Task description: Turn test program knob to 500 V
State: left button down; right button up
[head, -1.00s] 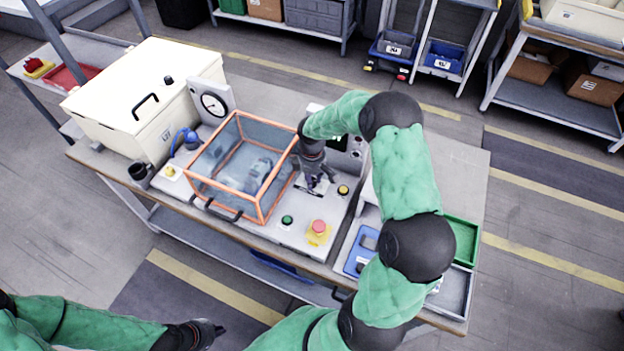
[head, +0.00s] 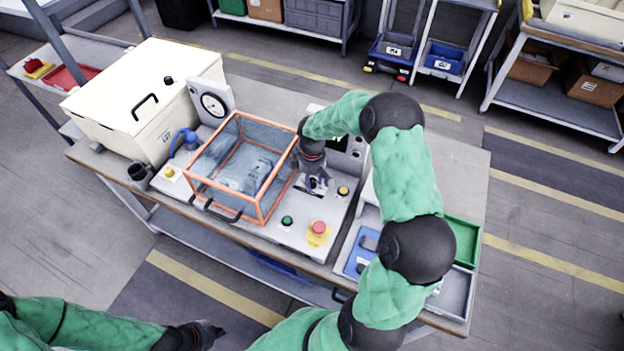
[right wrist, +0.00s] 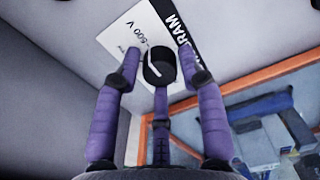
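The test program knob (right wrist: 160,68) is a round black knob with a white pointer line, on a panel in the right wrist view. Beside it is a white label (right wrist: 122,38) reading "500 V" and a black strip ending in "RAM". The pointer slants toward the label side. My right gripper (right wrist: 160,66) has its fingers around the knob, with small gaps visible at both sides; it looks open. In the head view my right gripper (head: 316,184) is over the console and hides the knob. My left gripper (head: 208,332) is low at the left, away from the bench, its fingers unclear.
The orange-framed clear box (head: 236,168) stands close left of my right gripper. A red emergency button (head: 318,227), a green button (head: 287,220) and a yellow button (head: 343,190) are nearby. A blue tray (head: 362,250) and green bin (head: 462,240) are at the right.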

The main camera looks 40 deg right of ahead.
aim_at(312, 181)
dwell(0.3)
notch_tip(312, 181, up, 12)
jog(key=shift+r, duration=0.1)
dwell(0.5)
dwell(0.4)
